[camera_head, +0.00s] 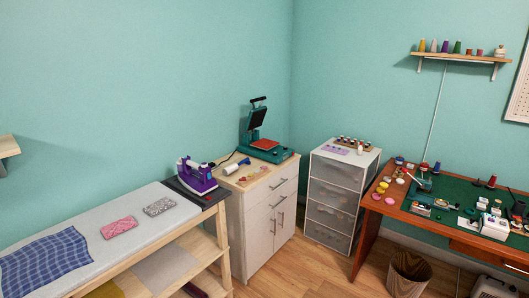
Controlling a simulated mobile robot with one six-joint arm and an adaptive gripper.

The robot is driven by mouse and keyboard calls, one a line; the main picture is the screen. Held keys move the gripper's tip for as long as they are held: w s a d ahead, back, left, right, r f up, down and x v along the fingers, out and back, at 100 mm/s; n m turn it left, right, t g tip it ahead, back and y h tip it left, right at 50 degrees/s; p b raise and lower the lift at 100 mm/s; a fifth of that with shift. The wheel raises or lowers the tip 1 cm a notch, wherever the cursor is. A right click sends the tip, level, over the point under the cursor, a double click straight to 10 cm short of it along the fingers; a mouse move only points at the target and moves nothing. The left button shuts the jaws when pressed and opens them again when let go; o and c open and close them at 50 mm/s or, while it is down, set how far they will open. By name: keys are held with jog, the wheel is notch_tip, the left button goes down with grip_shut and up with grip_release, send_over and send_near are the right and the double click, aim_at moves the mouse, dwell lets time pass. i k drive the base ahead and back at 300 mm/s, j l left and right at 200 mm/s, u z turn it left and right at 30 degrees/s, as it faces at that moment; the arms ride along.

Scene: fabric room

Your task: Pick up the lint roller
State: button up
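What looks like the lint roller (234,167), a small white cylinder with a blue end, lies on its side on top of the light wood cabinet (259,208). It is near the left part of the cabinet top, between the purple iron and the teal heat press. Small coloured items lie in front of it. My gripper is not in view.
The purple iron (196,176) stands left of the cabinet top on the long ironing table (125,238). The teal heat press (264,145) stands behind and right. A drawer unit (335,196) and red-brown desk (400,207) are further right. Wood floor (315,278) is open in front.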

aim_at(246, 160)
jog(key=i+u, duration=0.1)
jog(key=i, duration=0.75)
jog(key=i+l, duration=0.15)
jog(key=i, duration=0.65)
jog(key=i+l+u, duration=0.15)
jog(key=i, duration=0.7)
jog(key=i+l+u, duration=0.4)
jog(key=i, duration=0.25)
jog(key=i+l+u, duration=0.45)
jog(key=i, duration=0.2)
jog(key=j, duration=0.1)
